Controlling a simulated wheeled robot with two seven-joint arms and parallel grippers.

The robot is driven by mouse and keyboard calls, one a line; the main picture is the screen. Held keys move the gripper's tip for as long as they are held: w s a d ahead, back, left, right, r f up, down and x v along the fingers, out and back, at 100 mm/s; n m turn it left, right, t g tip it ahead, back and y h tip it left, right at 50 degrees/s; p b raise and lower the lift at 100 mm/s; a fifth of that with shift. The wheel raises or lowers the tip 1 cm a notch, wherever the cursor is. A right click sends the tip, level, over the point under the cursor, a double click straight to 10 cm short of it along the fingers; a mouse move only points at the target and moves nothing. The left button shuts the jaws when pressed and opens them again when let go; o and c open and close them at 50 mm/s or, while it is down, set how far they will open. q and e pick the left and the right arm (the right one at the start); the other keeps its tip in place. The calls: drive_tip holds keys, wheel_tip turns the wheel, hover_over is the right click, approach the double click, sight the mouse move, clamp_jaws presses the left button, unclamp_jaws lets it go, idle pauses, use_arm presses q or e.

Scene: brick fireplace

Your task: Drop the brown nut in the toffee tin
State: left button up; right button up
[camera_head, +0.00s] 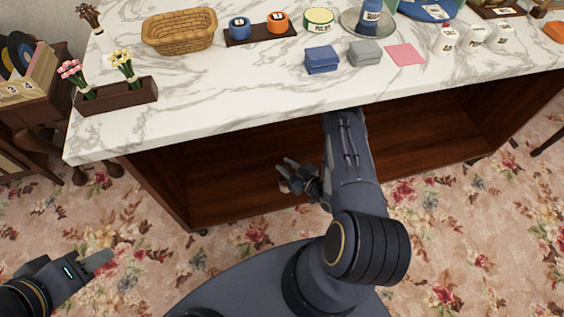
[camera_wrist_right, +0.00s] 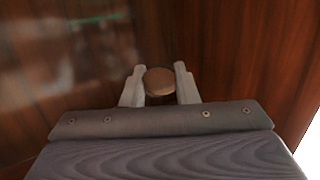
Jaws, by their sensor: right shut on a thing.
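My right gripper (camera_head: 287,174) is below the level of the marble top, in front of the open wooden cabinet. In the right wrist view its two fingers (camera_wrist_right: 160,86) are shut on a round brown thing, the brown nut (camera_wrist_right: 160,80), held between the tips. The nut is too small to make out clearly in the head view. My left gripper (camera_head: 98,262) is low at the left, over the carpet; I cannot tell if it is open. I cannot read which is the toffee tin.

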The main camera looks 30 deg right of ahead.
wheel_tip(320, 180, down, 6)
drive_tip(key=b, duration=0.5)
drive_tip(key=shift+b, duration=0.3)
idle(1.3)
drive_tip(key=o, duration=1)
